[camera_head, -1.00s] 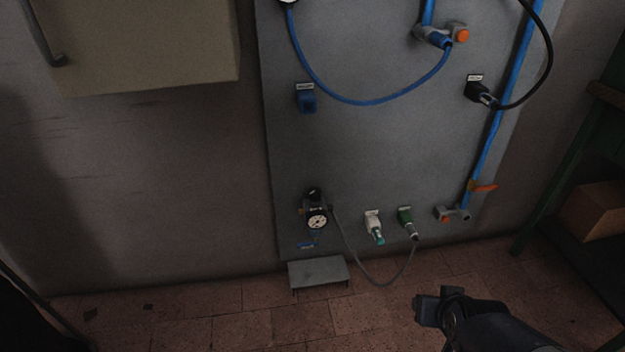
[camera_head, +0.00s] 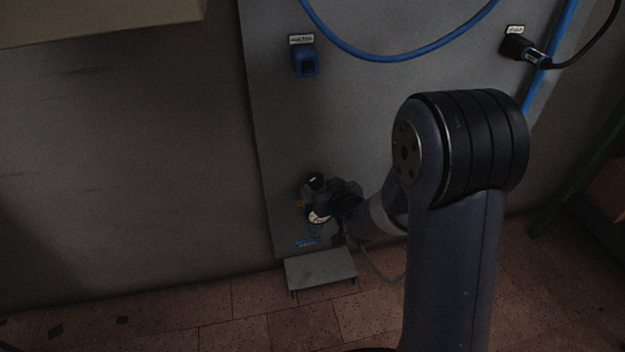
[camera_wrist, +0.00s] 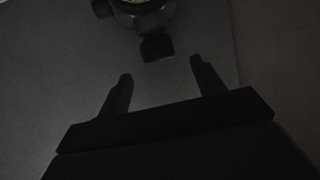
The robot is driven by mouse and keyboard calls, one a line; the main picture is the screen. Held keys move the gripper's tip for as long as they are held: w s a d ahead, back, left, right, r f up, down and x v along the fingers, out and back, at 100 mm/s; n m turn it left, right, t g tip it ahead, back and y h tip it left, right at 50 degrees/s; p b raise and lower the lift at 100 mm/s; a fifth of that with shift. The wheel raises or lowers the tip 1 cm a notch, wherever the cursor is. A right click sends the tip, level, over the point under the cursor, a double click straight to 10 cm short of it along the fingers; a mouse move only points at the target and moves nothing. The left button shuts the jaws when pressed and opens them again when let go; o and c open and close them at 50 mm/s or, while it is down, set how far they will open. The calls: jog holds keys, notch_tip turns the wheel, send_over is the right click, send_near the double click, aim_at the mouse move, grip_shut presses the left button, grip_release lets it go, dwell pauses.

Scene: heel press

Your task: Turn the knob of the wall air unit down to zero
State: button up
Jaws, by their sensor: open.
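The wall air unit (camera_head: 318,205) is a small dark regulator with a round white-faced gauge, low on the grey wall panel. Its black knob (camera_head: 315,181) sticks up at the top of the unit. In the wrist view a dark blocky part that looks like the knob (camera_wrist: 156,46) hangs below the gauge housing (camera_wrist: 143,6), which the top edge cuts off. My gripper (camera_wrist: 161,68) is open and empty. Its two fingertips point at that part, one to each side of it, and appear just short of it. In the head view my gripper is beside the unit's right side, partly blended with it.
A small grey shelf (camera_head: 320,269) stands below the unit. A blue socket (camera_head: 305,62) and a black plug (camera_head: 520,46) are higher on the panel. A hose (camera_head: 378,270) hangs right of the unit. My arm hides the panel's lower right. The wall to the left is bare.

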aim_at(317, 180)
jog(key=b+x, duration=0.1)
jog(key=x, duration=0.6)
jog(key=shift+f+b, duration=0.1)
jog(key=shift+b, duration=0.25)
jog(key=shift+d, duration=0.1)
jog(key=shift+c, duration=0.3)
jog(key=c, duration=0.9)
